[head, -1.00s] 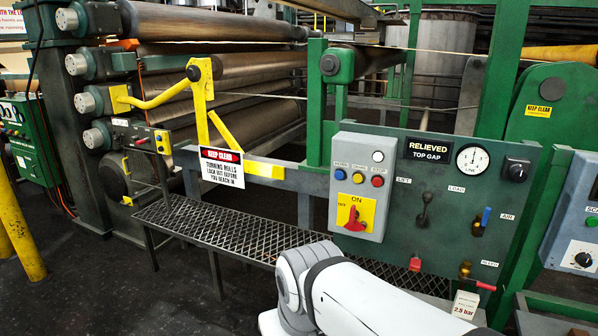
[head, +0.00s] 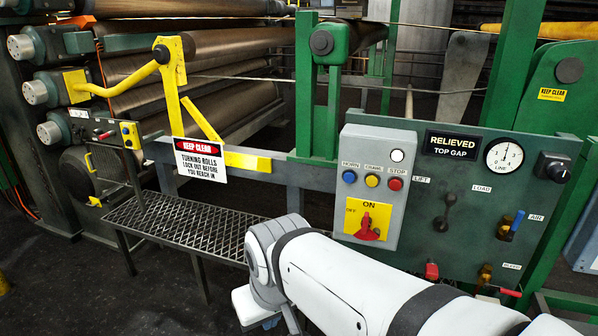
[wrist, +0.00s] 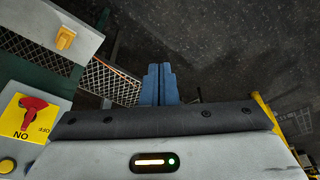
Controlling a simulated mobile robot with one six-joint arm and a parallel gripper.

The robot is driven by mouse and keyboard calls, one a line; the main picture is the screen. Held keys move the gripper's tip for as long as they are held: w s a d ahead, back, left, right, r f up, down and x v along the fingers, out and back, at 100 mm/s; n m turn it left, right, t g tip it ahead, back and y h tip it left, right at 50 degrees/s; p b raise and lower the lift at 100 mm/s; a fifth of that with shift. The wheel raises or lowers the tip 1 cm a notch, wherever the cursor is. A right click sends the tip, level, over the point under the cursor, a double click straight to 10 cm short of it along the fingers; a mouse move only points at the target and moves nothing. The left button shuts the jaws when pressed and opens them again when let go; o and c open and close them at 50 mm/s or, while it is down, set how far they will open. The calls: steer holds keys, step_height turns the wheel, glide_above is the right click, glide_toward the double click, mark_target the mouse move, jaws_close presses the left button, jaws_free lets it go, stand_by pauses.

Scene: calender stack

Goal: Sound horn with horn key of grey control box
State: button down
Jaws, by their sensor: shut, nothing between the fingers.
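The grey control box (head: 385,215) is at the right of centre in the head view. Its blue horn key (head: 349,177) is at the left of a row, under a HORN label, beside a yellow and a red key. A white lamp (head: 397,155) is above, and a red rotary switch (head: 368,228) on a yellow plate below. My gripper (wrist: 158,70) is shut and empty in the wrist view, with blue fingers, pointing past the box over dark floor. The box's red switch (wrist: 33,115) shows upside down at the left there; the horn key is not visible there.
A green panel (head: 470,260) with levers and a gauge is right of the box. A mesh step (head: 185,225) runs below left. A yellow guard bar (head: 175,95) with a warning sign (head: 200,160) stands before the rolls. Dark floor is open at lower left.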

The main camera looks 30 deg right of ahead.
steer(key=shift+a, duration=0.25)
steer(key=w+d+r+m+t+y, duration=0.2)
steer(key=w+m+t+y, duration=0.3)
steer(key=w+m+y, duration=0.55)
steer(key=w+d+r+m+t+h, duration=0.1)
steer(key=d+m+t+h, duration=0.3)
steer(key=d+m, duration=0.4)
steer(key=w+d+r+m+t+h, duration=0.1)
steer(key=w+d+m+t+h, duration=0.3)
steer(key=d, duration=1.2)
steer(key=m+h, duration=0.3)
steer(key=m, duration=0.1)
steer(key=shift+w+d+r+t+p, duration=0.25)
steer(key=shift+r+t+p, duration=0.05)
steer(key=shift+t+p, duration=0.1)
steer(key=shift+h, duration=0.25)
